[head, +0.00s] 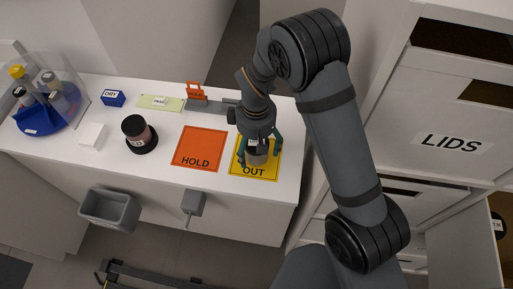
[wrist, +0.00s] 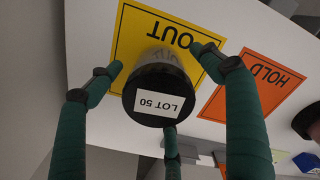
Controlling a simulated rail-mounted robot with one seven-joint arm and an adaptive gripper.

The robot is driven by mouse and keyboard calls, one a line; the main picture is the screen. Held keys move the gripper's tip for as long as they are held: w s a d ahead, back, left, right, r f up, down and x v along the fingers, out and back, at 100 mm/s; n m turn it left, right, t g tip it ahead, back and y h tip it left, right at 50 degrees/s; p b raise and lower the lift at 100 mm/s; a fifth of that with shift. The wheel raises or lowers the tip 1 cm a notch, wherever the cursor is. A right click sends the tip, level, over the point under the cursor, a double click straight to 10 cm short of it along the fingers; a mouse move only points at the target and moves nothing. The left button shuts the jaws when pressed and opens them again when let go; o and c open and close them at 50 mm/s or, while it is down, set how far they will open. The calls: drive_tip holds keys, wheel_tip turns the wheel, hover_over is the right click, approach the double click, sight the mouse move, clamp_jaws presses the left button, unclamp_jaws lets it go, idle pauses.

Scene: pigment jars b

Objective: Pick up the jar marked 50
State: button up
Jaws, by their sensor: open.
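The jar marked LOT 50 (wrist: 157,97) has a black lid with a white label and stands on the yellow OUT mat (wrist: 135,45). In the head view the jar (head: 257,156) is partly hidden under my gripper (head: 258,150). In the wrist view my gripper (wrist: 165,90) is open, with green fingers to the left, right and below the jar's lid. I cannot tell whether any finger touches the jar.
An orange HOLD mat (head: 198,148) lies bare left of the OUT mat. A blue carousel (head: 50,112) with several jars is at the far left. A LIDS cabinet (head: 450,143) stands at right.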

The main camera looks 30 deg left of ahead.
drive_tip(key=shift+c, duration=0.9)
drive_tip(key=c, duration=1.1)
drive_tip(key=shift+c, duration=0.4)
